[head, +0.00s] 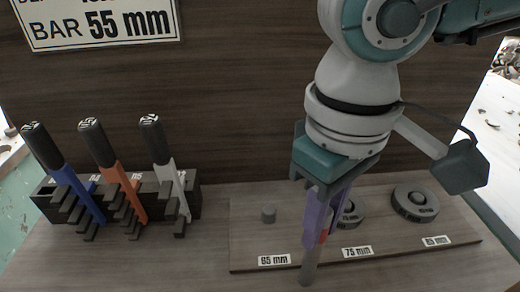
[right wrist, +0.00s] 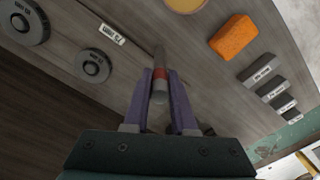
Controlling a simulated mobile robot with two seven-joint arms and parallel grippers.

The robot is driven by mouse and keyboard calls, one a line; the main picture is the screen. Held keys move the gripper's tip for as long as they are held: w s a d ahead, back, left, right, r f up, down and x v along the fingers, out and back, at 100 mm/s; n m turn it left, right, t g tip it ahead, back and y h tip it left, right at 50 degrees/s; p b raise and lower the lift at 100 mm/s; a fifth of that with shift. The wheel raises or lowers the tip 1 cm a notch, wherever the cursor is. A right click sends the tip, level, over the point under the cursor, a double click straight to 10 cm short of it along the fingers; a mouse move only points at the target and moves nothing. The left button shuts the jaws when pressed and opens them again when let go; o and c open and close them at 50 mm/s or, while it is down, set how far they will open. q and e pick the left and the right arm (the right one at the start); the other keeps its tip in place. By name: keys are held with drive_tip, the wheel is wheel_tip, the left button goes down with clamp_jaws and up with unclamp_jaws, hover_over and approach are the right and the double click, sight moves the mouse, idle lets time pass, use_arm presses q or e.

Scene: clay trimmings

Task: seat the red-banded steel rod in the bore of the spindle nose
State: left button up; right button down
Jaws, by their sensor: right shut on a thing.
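The steel rod (right wrist: 159,56) with its red band (right wrist: 160,74) is between the purple fingers of my right gripper (right wrist: 160,100) in the right wrist view. In the head view the right gripper (head: 322,222) points down, shut on the rod, and the rod's grey lower end (head: 308,268) sticks out below the fingers in front of the wooden board. The fingers hide much of the rod there. I cannot make out the spindle nose or its bore in either view. My left gripper is not in view.
A rack (head: 50,205) holds three black-handled tools. An orange block (right wrist: 234,38) lies on the bench.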

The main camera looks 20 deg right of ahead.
drive_tip(key=c, duration=0.7)
unclamp_jaws()
drive_tip(key=shift+c, duration=0.2)
